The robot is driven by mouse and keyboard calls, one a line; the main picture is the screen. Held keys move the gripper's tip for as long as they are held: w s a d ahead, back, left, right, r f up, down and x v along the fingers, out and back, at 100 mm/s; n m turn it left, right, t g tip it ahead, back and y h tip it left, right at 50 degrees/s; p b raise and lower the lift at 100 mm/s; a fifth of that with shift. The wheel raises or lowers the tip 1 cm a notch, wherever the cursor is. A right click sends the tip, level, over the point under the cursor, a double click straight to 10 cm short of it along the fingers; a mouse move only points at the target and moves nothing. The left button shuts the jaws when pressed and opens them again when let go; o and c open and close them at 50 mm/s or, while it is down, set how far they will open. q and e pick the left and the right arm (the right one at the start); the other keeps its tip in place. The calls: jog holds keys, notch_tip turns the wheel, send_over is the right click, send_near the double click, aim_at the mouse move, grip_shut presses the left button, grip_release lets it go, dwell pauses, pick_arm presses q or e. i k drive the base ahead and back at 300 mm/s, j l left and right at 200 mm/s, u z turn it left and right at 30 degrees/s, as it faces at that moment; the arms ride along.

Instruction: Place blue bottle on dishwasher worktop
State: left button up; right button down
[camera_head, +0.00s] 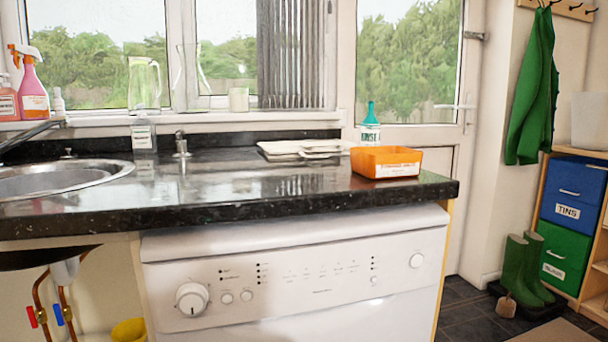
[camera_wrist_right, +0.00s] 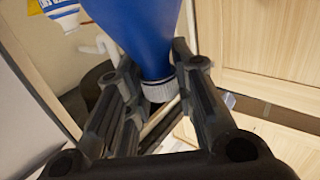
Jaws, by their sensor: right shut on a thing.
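In the right wrist view, a blue bottle (camera_wrist_right: 140,32) with a ribbed white-grey cap (camera_wrist_right: 158,90) sits between the fingers of my right gripper (camera_wrist_right: 155,85). The gripper is shut on it near the cap end. The rest of the bottle runs out of the top of the picture. The dishwasher worktop (camera_head: 240,208) is a dark, glossy granite counter in the head view, above the white dishwasher (camera_head: 300,270). Neither gripper nor the blue bottle shows in the head view.
The sink (camera_head: 60,180) is at left. The worktop's middle front is clear. Green boots (camera_head: 525,268) stand on the floor at right.

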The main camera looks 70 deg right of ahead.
aim_at(215, 177)
jog(key=z, duration=1)
jog(key=k+j+z, duration=0.1)
jog(key=k+j, duration=0.25)
jog(key=k+j+z, duration=0.1)
jog(key=k+j, duration=0.15)
jog(key=k, duration=0.2)
